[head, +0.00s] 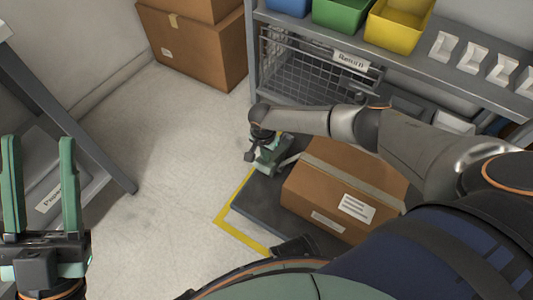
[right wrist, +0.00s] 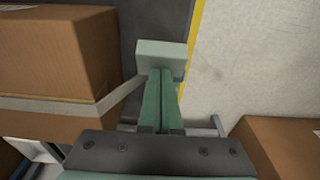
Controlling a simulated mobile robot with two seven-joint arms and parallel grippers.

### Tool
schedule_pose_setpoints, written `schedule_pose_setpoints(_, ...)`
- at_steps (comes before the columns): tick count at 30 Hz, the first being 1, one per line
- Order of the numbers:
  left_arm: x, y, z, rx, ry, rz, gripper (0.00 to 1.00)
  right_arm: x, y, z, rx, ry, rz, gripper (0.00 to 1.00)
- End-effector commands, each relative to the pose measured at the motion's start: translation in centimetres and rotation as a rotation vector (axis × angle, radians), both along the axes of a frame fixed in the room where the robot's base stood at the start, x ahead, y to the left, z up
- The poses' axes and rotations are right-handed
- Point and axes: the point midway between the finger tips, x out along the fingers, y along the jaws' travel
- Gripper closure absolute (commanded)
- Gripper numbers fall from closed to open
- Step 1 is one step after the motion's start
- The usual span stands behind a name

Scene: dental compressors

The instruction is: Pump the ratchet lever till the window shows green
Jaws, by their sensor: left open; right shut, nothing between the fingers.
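My right gripper (head: 268,160) is low beside a strapped cardboard box (head: 345,195), at the box's left side in the head view. In the right wrist view its two green fingers (right wrist: 161,98) are shut together with nothing between them. A pale green block (right wrist: 161,55) shows at the fingertips; I cannot tell whether it is part of the ratchet or whether they touch. A grey strap (right wrist: 50,103) runs over the box toward the fingers. The ratchet lever and window cannot be made out clearly. My left gripper (head: 42,195) is open and empty at the lower left.
The box stands on a dark platform (head: 257,212) with a yellow edge. A shelf (head: 400,65) with coloured bins and a wire basket (head: 310,70) stands behind. More cardboard boxes (head: 195,45) are at the back. A grey table (head: 70,120) is at left. Bare floor lies between.

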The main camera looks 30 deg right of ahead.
Motion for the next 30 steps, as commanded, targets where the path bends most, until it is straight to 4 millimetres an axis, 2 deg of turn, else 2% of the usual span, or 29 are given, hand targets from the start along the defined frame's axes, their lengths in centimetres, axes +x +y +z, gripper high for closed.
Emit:
schedule_pose_setpoints(5, 0.0, 0.1, 0.6, -0.009, -0.001, 0.002, 0.5, 0.2, 0.2, 0.2, -0.002, -0.008, 0.002, 1.0)
schedule_pose_setpoints(12, -0.1, 0.4, 3.3, -0.031, -0.011, -0.005, 0.5, 0.8, 1.0, 0.2, -0.041, -0.056, 0.0, 1.0)
schedule_pose_setpoints(19, -0.2, 0.8, 5.2, -0.043, -0.014, -0.009, 0.5, -0.7, 1.4, -1.3, -0.091, -0.057, -0.003, 1.0)
schedule_pose_setpoints(23, -0.3, 0.7, 4.5, -0.037, -0.017, -0.015, 0.5, -1.4, 2.1, -3.3, -0.099, -0.053, -0.002, 1.0)
schedule_pose_setpoints(27, -0.3, 0.5, 3.0, -0.024, -0.015, -0.013, 0.5, -1.9, 2.8, -5.4, -0.099, -0.054, 0.0, 1.0)
schedule_pose_setpoints(30, -0.2, 0.4, 2.3, -0.014, -0.012, -0.01, 0.5, -1.9, 3.1, -6.1, -0.101, -0.056, 0.001, 1.0)
